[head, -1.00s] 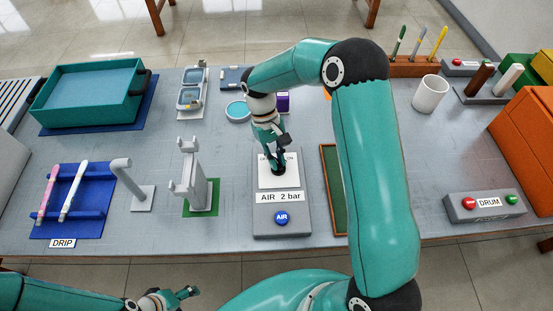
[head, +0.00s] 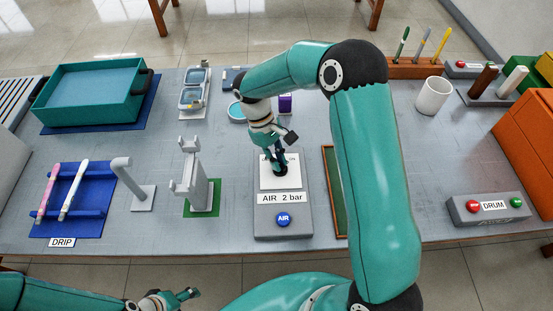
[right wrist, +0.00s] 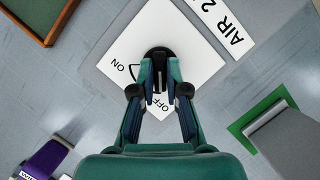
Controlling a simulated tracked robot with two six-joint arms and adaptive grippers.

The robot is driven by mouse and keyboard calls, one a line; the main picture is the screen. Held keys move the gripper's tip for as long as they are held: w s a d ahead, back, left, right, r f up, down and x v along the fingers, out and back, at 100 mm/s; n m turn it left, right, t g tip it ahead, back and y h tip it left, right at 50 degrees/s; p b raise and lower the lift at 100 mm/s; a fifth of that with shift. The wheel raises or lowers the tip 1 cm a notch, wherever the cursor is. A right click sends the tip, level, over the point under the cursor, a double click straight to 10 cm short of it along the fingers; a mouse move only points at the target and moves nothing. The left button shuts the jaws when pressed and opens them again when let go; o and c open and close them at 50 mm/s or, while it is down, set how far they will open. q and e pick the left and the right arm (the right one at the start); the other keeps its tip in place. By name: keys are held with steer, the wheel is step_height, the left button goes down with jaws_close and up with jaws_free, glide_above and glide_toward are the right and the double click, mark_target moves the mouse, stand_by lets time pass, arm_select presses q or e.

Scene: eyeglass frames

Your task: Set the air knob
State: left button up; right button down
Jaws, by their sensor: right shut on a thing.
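The air knob (right wrist: 158,53) is black and round, on a white plate (right wrist: 112,62) marked ON and OFF. My right gripper (right wrist: 160,72) is shut on the knob from above. The fingers hide part of the knob, so its setting is hard to tell. In the head view the right gripper (head: 279,162) stands over the knob (head: 281,172) on the grey air box (head: 262,226). The box bears an "AIR 2 bar" label (head: 281,198) and a blue AIR button (head: 283,219). My left gripper (head: 188,294) is low at the front left, away from the box.
A grey stand (head: 190,170) on a green base is left of the air box, with a bent grey post (head: 124,172) beyond it. A green-topped board (head: 336,195) lies close on the right. The DRUM box (head: 462,210) is far right. Bare table lies between.

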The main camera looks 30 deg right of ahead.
steer(key=c, duration=1.2)
jaws_free()
steer(key=shift+w, duration=0.1)
steer(key=v, duration=1.2)
steer(key=shift+f, duration=0.1)
